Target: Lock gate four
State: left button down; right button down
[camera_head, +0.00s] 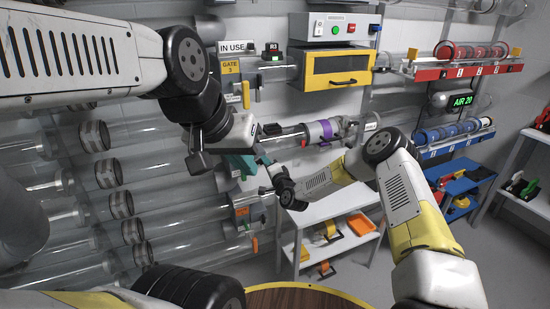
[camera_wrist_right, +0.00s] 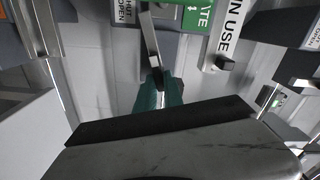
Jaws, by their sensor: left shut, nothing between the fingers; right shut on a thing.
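In the right wrist view my right gripper (camera_wrist_right: 161,94) has its teal fingers shut on a grey lever (camera_wrist_right: 151,42). The lever runs up from the fingers toward a green sign reading GATE (camera_wrist_right: 197,17); its number is cut off. A SHUT/OPEN label (camera_wrist_right: 125,11) and an IN USE sign (camera_wrist_right: 230,30) flank it. In the head view my right gripper (camera_head: 272,172) is at the tube wall, its fingers small and the lever hard to make out. My left gripper (camera_head: 240,165) is shut and empty in front of the tubes, hiding part of the wall.
Gate 3's yellow sign (camera_head: 231,67) is above my left gripper. Clear tubes (camera_head: 150,190) fill the left. A yellow-fronted box (camera_head: 337,68) hangs at the back. A white shelf unit (camera_head: 325,207) stands below; racks of red and blue carriers (camera_head: 455,135) are right.

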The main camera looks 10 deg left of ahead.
jog(key=shift+f+m, duration=0.15)
jog(key=shift+m, duration=0.7)
jog(key=shift+f+m, duration=0.15)
jog(key=shift+m, duration=0.7)
jog(key=c, duration=1.5)
grip_release()
jog(key=shift+o, duration=0.2)
jog(key=shift+s+d, duration=0.1)
jog(key=v, duration=0.7)
jog(key=shift+s+d, duration=0.15)
jog(key=shift+s, duration=0.1)
